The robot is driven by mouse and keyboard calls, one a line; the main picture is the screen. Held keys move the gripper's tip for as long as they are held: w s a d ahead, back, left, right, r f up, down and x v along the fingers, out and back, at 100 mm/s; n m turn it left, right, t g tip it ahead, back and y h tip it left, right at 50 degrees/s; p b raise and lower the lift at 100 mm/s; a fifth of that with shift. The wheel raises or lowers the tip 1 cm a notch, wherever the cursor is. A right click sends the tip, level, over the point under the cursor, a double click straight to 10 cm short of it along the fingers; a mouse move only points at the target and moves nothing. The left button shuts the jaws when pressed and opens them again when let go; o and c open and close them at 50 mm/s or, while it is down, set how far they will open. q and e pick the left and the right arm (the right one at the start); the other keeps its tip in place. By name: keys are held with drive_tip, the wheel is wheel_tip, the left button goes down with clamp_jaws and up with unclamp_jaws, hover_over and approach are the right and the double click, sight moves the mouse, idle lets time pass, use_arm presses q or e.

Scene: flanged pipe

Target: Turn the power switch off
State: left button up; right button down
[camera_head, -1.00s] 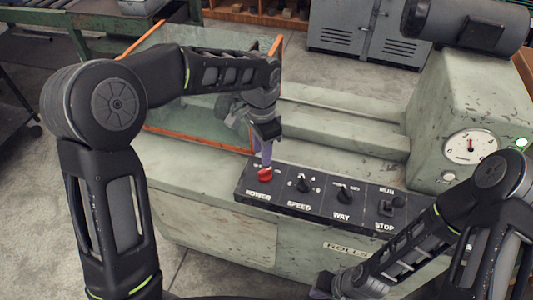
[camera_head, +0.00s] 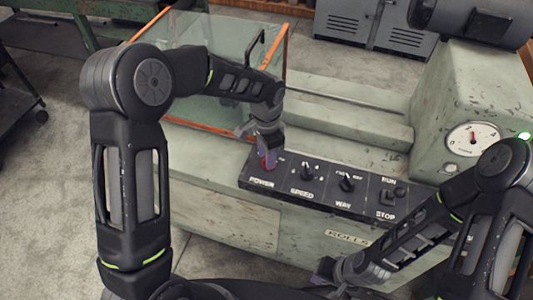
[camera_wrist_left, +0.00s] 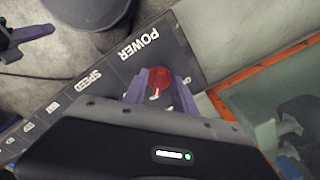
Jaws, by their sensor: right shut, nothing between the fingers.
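The power switch is a red knob (camera_head: 268,162) above the word POWER on the black control panel (camera_head: 287,187). In the head view it is mostly hidden by my left gripper (camera_head: 267,156), which reaches down over it. In the left wrist view the red knob (camera_wrist_left: 160,80) sits between the two purple fingers of my left gripper (camera_wrist_left: 161,88). The fingers are apart, one on each side of the knob; whether they touch it is unclear. My right gripper (camera_head: 324,272) is low in front of the machine, shut and empty, away from the panel.
The panel also carries the SPEED knob (camera_head: 307,173), the WAY knob (camera_head: 347,182) and the RUN/STOP switch (camera_head: 392,194). A clear guard with orange edges (camera_head: 275,52) stands behind my left gripper. A round gauge (camera_head: 473,139) and a lit green lamp (camera_head: 524,136) are at the right.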

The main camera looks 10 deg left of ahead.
use_arm(q)
drive_tip(key=shift+f, duration=0.2)
drive_tip(key=shift+c, duration=0.2)
clamp_jaws()
idle(0.4)
